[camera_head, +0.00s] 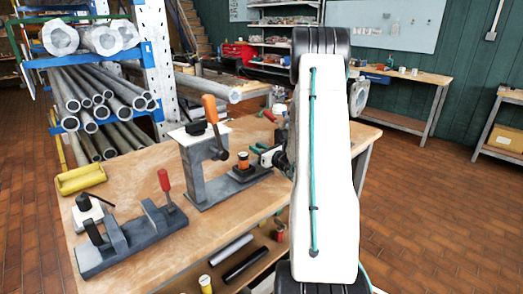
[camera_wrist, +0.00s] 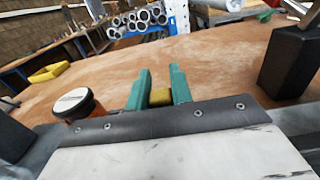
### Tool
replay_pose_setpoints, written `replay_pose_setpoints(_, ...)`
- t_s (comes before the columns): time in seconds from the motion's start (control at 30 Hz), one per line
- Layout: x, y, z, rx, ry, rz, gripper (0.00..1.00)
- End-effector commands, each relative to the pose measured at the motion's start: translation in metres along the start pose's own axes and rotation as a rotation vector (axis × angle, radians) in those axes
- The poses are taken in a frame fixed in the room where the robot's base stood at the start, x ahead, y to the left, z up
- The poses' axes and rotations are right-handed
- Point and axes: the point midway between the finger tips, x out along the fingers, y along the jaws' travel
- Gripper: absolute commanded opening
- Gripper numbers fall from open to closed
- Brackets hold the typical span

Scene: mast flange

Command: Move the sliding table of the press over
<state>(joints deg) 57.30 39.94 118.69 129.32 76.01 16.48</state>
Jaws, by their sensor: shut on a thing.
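The press (camera_head: 203,165) stands on the workbench, a grey frame with an orange-handled lever (camera_head: 210,108). Its low dark sliding table (camera_head: 240,181) reaches out to the right of the frame. An orange and black round part (camera_head: 243,160) is upright there; it also shows left of the fingers in the wrist view (camera_wrist: 76,104). My gripper (camera_head: 264,155) is at the right side of the press, close to this part. In the wrist view its green fingers (camera_wrist: 158,91) are shut on a small yellow piece (camera_wrist: 160,98), mostly hidden between them.
A grey clamp fixture (camera_head: 130,238) with a red handle (camera_head: 164,181) is at the bench's front left. A yellow tray (camera_head: 81,179) lies at the left edge. A pipe rack (camera_head: 95,60) stands behind. Bare bench top (camera_head: 135,180) lies left of the press.

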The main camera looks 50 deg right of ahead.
Motion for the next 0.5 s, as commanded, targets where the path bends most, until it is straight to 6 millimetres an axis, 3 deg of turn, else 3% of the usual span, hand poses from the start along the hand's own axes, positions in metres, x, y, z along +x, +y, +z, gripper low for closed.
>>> replay_pose_setpoints(0.23, 0.0000, -0.0058, 0.0022, -0.004, -0.003, -0.011, 0.00)
replay_pose_setpoints(0.27, -0.0001, -0.0060, 0.0022, -0.004, -0.003, -0.011, 0.30)
replay_pose_setpoints(0.3, -0.0003, -0.0060, 0.0020, -0.004, -0.003, -0.011, 0.41)
replay_pose_setpoints(0.5, 0.0010, -0.0021, 0.0015, -0.003, -0.002, -0.005, 0.44)
